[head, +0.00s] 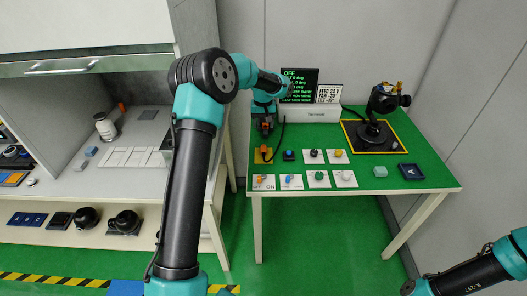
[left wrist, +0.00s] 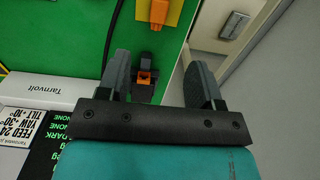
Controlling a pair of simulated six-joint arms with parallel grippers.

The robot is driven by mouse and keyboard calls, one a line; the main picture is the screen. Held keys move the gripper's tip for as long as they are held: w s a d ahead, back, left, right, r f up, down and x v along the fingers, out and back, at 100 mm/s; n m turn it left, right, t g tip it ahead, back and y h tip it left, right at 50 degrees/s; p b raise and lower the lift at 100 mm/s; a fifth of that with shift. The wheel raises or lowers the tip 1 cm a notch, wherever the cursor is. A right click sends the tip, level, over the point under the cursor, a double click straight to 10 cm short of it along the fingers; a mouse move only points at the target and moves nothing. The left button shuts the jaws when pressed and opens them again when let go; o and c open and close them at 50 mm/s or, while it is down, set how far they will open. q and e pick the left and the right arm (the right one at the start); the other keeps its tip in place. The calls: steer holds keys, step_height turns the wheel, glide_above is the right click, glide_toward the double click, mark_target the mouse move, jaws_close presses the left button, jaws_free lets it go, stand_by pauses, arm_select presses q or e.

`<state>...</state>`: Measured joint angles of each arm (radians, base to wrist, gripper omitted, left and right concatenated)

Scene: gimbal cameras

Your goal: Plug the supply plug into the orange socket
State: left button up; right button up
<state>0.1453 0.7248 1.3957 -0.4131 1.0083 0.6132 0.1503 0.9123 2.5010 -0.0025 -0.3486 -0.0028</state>
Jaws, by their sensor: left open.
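My left gripper (head: 265,126) reaches over the back left corner of the green table. In the left wrist view its two dark fingers (left wrist: 160,75) are apart with nothing gripped. A small black piece with orange parts, which looks like the supply plug (left wrist: 145,76), shows between the fingers, closer to the left one. I cannot tell how far below the fingertips it is. The orange socket (left wrist: 156,12) stands on a yellow plate beyond the fingers; it also shows in the head view (head: 263,153), in front of the gripper. My right gripper is out of view.
A white Tarnvolt box (head: 316,115) and a dark display (head: 298,78) stand behind. A black cable (left wrist: 112,35) runs beside the left finger. Several switches and knobs (head: 318,178) are at the front. A black gimbal (head: 373,130) stands back right.

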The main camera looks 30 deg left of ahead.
arm_select(q)
glide_above(264, 148)
steer(key=f, duration=0.8)
steer(key=shift+s+f, duration=0.3)
steer(key=shift+s, duration=0.05)
steer(key=shift+w+f, duration=0.15)
steer(key=shift+f, duration=2.45)
steer(key=c, duration=1)
steer(key=shift+r, duration=0.15)
step_height(264, 148, up, 10)
